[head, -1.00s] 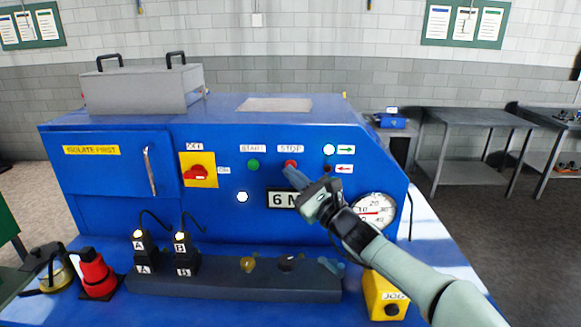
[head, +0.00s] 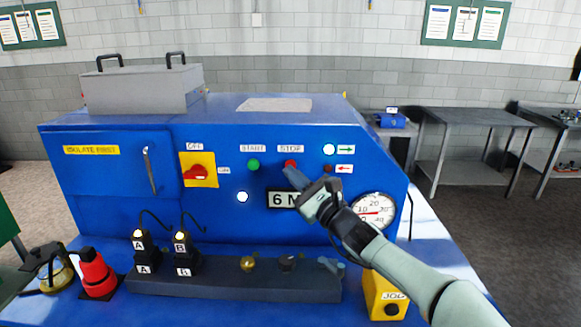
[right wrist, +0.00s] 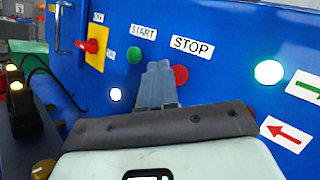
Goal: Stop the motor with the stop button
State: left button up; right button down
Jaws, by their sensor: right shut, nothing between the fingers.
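The red stop button (head: 290,163) sits on the blue machine panel under its STOP label (head: 290,149). It also shows in the right wrist view (right wrist: 181,75), just right of my fingertips. The green start button (head: 253,165) is to its left. My right gripper (head: 289,172) is shut and empty, its fingertips close below the stop button in the head view. I cannot tell whether they touch it. The white lamp (head: 242,197) on the panel is lit. My left gripper is not in view.
A red and yellow rotary switch (head: 199,170) is on the panel's left. A round gauge (head: 375,212) and a yellow JOG box (head: 385,296) are at the right. Blocks A (head: 142,251) and B (head: 185,252) stand in front. A grey bench (head: 470,118) is behind right.

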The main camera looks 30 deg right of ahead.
dwell(0.4)
jog(key=shift+w+d, duration=0.2)
jog(key=shift+w, duration=0.2)
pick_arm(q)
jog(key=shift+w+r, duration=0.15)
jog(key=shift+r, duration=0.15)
pick_arm(e)
jog(key=shift+w+d, duration=0.3)
jog(key=shift+w, duration=0.1)
dwell(0.4)
dwell(0.3)
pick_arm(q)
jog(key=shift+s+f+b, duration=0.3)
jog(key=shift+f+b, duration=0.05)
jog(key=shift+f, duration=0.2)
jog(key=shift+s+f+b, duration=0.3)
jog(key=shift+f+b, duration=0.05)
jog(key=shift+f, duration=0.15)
pick_arm(e)
jog(key=shift+s+a, duration=0.5)
jog(key=shift+s, duration=0.35)
jog(key=shift+w, duration=0.1)
